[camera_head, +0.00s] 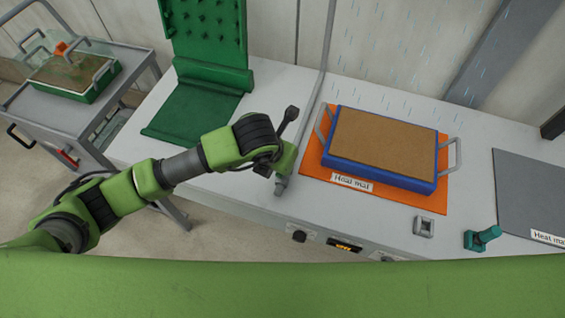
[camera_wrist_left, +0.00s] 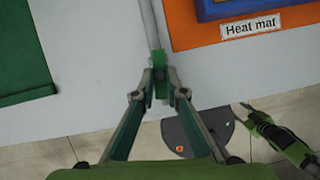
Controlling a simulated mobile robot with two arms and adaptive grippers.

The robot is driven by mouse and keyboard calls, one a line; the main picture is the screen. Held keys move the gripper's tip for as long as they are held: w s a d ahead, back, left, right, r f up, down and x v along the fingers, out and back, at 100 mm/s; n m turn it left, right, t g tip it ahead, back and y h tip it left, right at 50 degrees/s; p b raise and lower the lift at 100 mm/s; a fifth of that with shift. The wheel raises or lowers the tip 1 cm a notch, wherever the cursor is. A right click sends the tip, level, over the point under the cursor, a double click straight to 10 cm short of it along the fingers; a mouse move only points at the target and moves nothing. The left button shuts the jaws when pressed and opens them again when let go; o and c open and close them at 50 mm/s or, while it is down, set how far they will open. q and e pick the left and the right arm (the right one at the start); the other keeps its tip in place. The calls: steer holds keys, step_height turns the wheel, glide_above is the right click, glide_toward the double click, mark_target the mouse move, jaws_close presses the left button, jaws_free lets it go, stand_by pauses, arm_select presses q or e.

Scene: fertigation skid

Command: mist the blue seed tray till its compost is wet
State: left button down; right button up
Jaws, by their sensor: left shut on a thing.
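The blue seed tray (camera_head: 377,178) sits on an orange heat mat (camera_head: 437,201) on the bench, with grey handles at both ends. Its compost (camera_head: 384,147) is an even light brown. Pale blue streaks of spray (camera_head: 415,60) show above and behind the tray. My left gripper (camera_head: 281,184) is left of the tray, shut on a green handle (camera_wrist_left: 160,84) at the lower end of a thin grey pipe (camera_head: 323,62). The pipe also shows in the left wrist view (camera_wrist_left: 150,25). My right gripper (camera_wrist_left: 247,112) appears small in the left wrist view; its jaws are unclear.
A green pegboard stand (camera_head: 205,80) is at the back left. A trolley (camera_head: 35,107) at far left holds a green tray (camera_head: 98,95). A small grey fitting (camera_head: 424,227), a teal bottle-like item (camera_head: 482,238) and a grey mat (camera_head: 530,190) are at the right.

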arm_select(q)
steer(key=c, duration=2)
jaws_free()
steer(key=shift+c, duration=0.2)
steer(key=shift+r, duration=0.15)
steer(key=v, duration=1.1)
steer(key=shift+s+r, duration=0.2)
steer(key=shift+r, duration=0.15)
